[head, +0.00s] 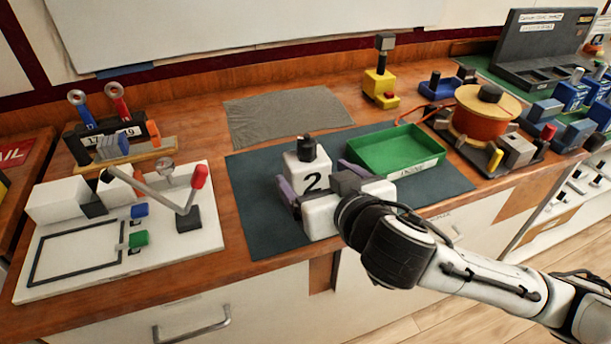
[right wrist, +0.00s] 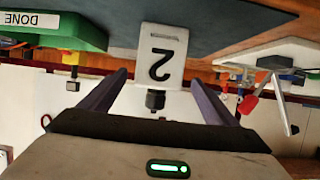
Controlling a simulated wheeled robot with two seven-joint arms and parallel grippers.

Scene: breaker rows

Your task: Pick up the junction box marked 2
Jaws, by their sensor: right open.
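The junction box marked 2 (head: 308,168) is a white block with a black knob on top, standing upright on the dark mat. My right gripper (head: 313,173) is open, its two purple fingers apart on either side of the box's front. In the right wrist view the box (right wrist: 161,58) appears upside down, centred between the fingertips of the gripper (right wrist: 158,78), with its black knob lower in the picture. I see no finger clearly touching it. The gripper body hides the box's lower part in the head view. My left gripper is not in view.
A green tray (head: 370,165) labelled DONE lies just right of the box on the mat (head: 255,215). A white board with a red-handled lever (head: 199,177) stands left. A yellow block device (head: 380,85) and an orange spool (head: 480,118) stand behind. A grey cloth (head: 285,110) lies flat at the back.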

